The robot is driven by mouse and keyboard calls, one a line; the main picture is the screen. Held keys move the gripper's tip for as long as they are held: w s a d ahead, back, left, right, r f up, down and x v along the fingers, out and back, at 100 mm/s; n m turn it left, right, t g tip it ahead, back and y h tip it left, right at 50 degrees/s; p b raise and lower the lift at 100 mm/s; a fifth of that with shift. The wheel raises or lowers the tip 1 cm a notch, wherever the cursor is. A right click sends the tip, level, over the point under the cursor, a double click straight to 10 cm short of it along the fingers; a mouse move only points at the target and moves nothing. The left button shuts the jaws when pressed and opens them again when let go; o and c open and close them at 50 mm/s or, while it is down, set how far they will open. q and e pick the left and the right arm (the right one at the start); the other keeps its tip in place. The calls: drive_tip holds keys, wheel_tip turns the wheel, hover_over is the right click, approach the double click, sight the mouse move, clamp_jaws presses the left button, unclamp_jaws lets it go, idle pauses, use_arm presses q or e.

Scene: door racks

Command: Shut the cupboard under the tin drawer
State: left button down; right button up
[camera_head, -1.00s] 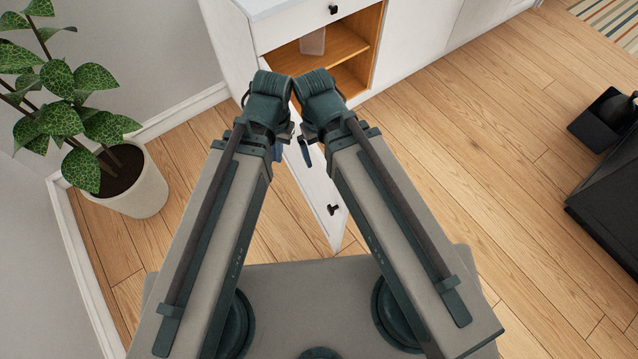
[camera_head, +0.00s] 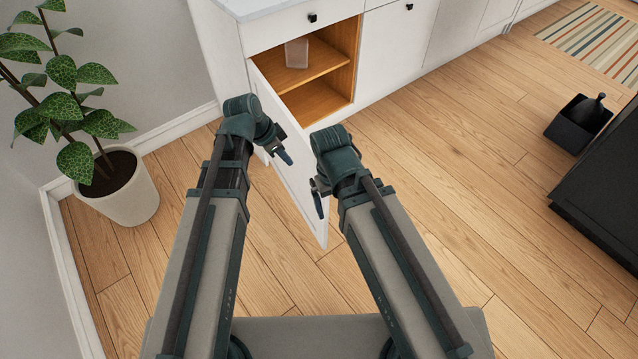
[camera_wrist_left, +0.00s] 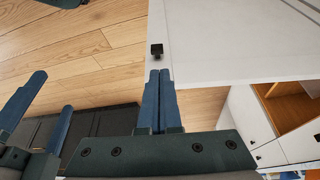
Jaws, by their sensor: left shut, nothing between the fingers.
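The white cupboard door (camera_head: 289,190) stands wide open, swung out from its left side toward me. Its black knob (camera_wrist_left: 156,50) shows in the left wrist view. The open cupboard (camera_head: 344,88) has a wooden inside with a shelf, under a white drawer (camera_head: 288,27) that is closed. My left gripper (camera_head: 287,158) is shut and empty, in front of the door's outer face; in the left wrist view its tips lie just below the knob, and contact is unclear. My right gripper (camera_head: 319,206) is near the door's free edge; its blue fingers look parted in the left wrist view (camera_wrist_left: 40,95).
A pale container (camera_head: 297,53) stands on the cupboard shelf. A potted plant (camera_head: 128,195) stands at the left by the wall. A black box (camera_head: 577,125) and a dark cabinet (camera_head: 605,190) are at the right. The wooden floor between is clear.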

use_arm(q)
drive_tip(key=b, duration=0.9)
hover_over(312, 179)
drive_tip(key=shift+f, duration=4.65)
drive_tip(key=shift+w+d, duration=0.1)
